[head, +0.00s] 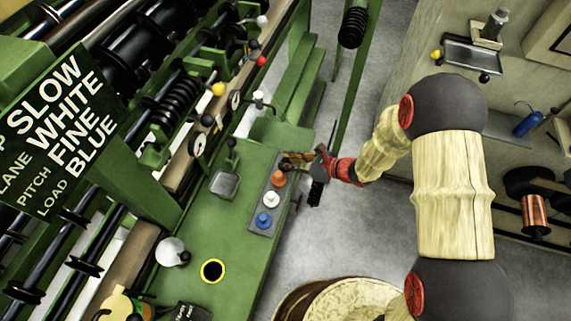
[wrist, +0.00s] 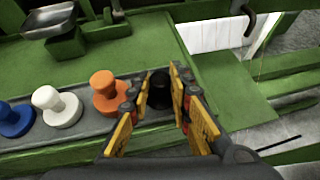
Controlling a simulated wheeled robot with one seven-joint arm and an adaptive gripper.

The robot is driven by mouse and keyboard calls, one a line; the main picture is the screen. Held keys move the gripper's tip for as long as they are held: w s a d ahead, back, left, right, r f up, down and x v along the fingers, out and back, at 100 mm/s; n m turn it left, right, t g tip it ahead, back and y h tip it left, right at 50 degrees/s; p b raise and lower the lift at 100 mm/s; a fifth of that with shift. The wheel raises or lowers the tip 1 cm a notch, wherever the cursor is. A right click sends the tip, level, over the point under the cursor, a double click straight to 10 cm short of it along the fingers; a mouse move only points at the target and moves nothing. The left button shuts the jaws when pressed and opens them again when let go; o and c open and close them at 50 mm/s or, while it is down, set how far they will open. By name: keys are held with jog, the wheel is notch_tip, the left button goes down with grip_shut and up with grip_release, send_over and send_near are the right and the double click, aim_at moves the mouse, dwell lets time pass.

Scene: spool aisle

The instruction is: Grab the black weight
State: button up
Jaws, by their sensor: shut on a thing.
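The black weight (wrist: 159,90) stands at the end of a grey tray, between the two yellow-padded fingers of my gripper (wrist: 160,92). The fingers are closed around it in the wrist view. In the head view my gripper (head: 298,159) is over the far end of the tray, and the black weight is hidden there by the gripper. The orange weight (head: 279,178) stands beside it, with the white weight (head: 270,198) and the blue weight (head: 263,220) further along the row. I cannot tell whether the black weight touches the tray.
The grey tray (wrist: 92,137) lies on a green machine bench (head: 225,250). A small scale pan (head: 225,184) stands left of the tray. A sign (head: 60,135) and machine rollers fill the left side. Grey floor (head: 345,225) is open to the right.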

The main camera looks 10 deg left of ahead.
grip_shut()
